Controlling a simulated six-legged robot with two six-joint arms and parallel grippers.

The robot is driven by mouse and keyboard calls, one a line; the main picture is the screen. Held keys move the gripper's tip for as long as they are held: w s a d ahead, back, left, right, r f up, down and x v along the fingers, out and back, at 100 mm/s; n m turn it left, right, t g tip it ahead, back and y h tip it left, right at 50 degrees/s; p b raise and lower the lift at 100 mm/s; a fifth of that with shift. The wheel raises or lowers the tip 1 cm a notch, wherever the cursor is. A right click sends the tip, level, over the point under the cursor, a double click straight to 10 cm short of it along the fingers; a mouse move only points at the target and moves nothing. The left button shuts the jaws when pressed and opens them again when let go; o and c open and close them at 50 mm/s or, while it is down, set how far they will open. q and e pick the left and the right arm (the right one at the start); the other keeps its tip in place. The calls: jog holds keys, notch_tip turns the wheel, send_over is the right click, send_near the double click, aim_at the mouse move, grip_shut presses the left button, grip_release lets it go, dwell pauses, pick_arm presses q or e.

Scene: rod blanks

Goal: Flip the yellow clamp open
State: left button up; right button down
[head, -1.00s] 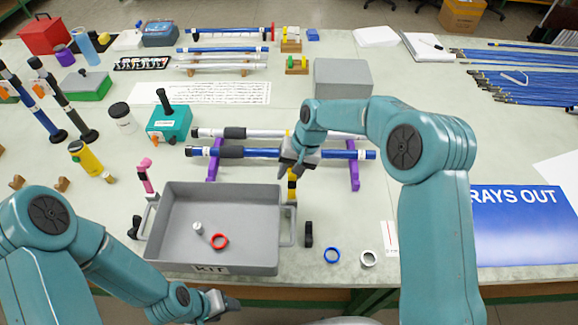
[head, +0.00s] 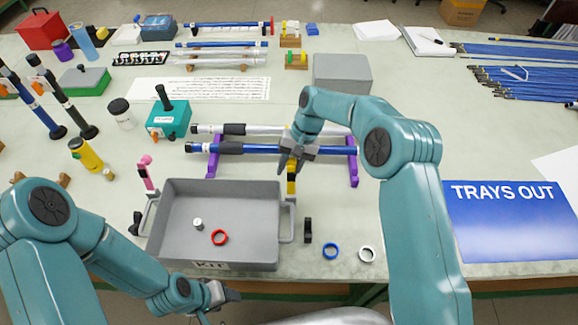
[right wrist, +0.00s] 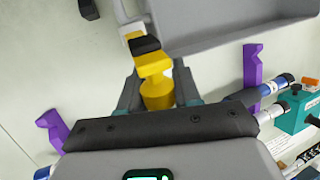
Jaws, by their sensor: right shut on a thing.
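The yellow clamp (head: 291,186) with its black part stands at the right end of the grey KIT tray (head: 272,189). My right gripper (head: 290,168) reaches down over the clamp from behind the tray. In the right wrist view the yellow piece (right wrist: 156,92) sits between both fingers, and the gripper (right wrist: 157,78) is shut on it. The black part (right wrist: 147,46) lies just beyond, toward the tray's edge. Whether the clamp is flipped open cannot be told. My left gripper (head: 223,294) hangs low in front of the tray, away from the clamp; its jaw gap is unclear.
A blue rod (head: 262,152) and a pale rod lie on purple stands (head: 353,172) close behind the clamp. A pink clamp (head: 147,177) stands at the tray's left. A black piece (head: 308,230), blue ring (head: 330,251) and white ring (head: 367,254) lie right of the tray.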

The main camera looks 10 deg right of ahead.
jog(key=c, duration=0.9)
grip_release()
jog(key=shift+f, duration=0.1)
jog(key=shift+o, duration=0.2)
jog(key=v, duration=1.6)
jog(key=shift+d, duration=0.15)
jog(key=shift+w, duration=0.1)
